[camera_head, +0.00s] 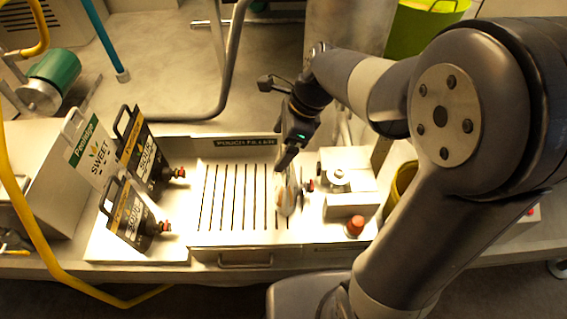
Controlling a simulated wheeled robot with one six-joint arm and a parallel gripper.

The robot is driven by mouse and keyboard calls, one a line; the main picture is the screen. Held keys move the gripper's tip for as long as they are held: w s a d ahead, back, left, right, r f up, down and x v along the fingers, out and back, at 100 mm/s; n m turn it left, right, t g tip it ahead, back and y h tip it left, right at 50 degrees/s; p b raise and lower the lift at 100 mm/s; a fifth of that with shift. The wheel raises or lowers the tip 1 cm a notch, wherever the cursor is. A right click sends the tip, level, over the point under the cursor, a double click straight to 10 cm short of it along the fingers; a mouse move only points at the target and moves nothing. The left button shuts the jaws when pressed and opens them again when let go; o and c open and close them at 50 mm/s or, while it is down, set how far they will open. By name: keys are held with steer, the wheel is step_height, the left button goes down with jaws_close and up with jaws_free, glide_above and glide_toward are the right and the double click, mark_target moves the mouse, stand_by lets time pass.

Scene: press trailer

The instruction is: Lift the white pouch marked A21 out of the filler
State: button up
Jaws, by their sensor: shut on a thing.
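My gripper (286,165) points down over the right end of the slotted bed of the pouch filler (232,222). It is shut on the top of a pale pouch (287,200), which I see nearly edge-on, so any A21 mark on it is not readable. The pouch hangs or stands upright at the bed; I cannot tell whether its foot touches the slats. A red and black tap (308,185) shows close on its right side.
Several labelled pouches with red-capped taps, one white (92,150) and others black (130,218), stand at the left. A metal filler block (347,170) and an orange-red button (354,226) are close on the right. A yellow hose (40,235) runs along the left.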

step_height(320, 180, up, 18)
steer(key=shift+r, duration=0.15)
stand_by(0.4)
stand_by(0.3)
